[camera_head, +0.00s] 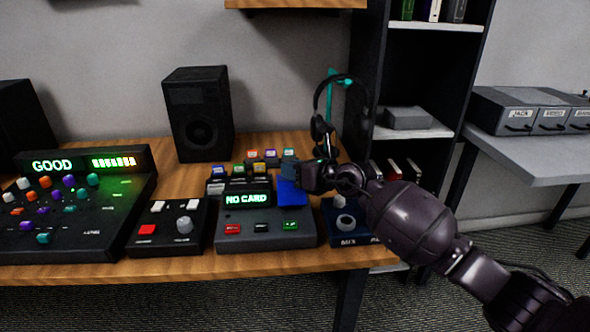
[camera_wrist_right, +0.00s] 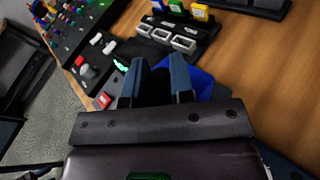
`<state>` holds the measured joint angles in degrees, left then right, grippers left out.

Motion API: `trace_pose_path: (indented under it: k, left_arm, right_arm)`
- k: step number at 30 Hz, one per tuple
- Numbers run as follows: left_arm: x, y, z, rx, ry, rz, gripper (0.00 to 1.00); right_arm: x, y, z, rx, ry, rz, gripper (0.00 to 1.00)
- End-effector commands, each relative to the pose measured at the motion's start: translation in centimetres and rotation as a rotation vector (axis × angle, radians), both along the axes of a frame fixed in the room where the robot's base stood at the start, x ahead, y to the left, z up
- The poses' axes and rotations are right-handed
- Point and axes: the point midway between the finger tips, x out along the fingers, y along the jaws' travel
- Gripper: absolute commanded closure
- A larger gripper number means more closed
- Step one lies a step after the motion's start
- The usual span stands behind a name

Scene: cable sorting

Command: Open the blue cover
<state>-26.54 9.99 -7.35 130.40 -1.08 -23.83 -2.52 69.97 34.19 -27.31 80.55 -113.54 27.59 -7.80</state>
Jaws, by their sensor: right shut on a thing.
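The blue cover (camera_head: 291,192) sits at the right side of a grey device whose screen (camera_head: 246,199) reads NO CARD. My right gripper (camera_head: 302,172) reaches in from the right, just above and behind the cover, and is shut on it. In the right wrist view the two fingers of my gripper (camera_wrist_right: 160,80) point toward the device, and part of the blue cover (camera_wrist_right: 203,80) shows beside the right finger. The fingers hide the gripped part of the cover. My left gripper is not in view.
A mixer panel reading GOOD (camera_head: 60,210) and a small control box (camera_head: 168,228) stand to the left. Several coloured cards (camera_head: 252,156) stand behind the device. A dark blue box (camera_head: 345,222) is to its right. A headphone stand (camera_head: 331,85) and shelf (camera_head: 425,130) rise behind my arm.

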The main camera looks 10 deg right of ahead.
Motion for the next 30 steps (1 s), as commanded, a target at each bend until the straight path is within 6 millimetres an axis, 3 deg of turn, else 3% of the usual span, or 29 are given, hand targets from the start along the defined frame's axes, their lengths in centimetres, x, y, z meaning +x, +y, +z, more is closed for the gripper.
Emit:
trace_pose_path:
  k: [1,15,30]
  left_arm:
    - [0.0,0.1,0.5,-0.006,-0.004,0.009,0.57]
    - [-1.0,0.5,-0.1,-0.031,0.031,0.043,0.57]
    - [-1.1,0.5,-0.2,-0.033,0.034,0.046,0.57]
  right_arm:
    - [0.4,0.0,1.3,-0.001,0.025,-0.001,1.0]
    - [2.5,0.1,0.4,0.0,0.26,0.001,1.0]
    - [2.7,0.0,0.1,0.001,0.288,0.001,1.0]
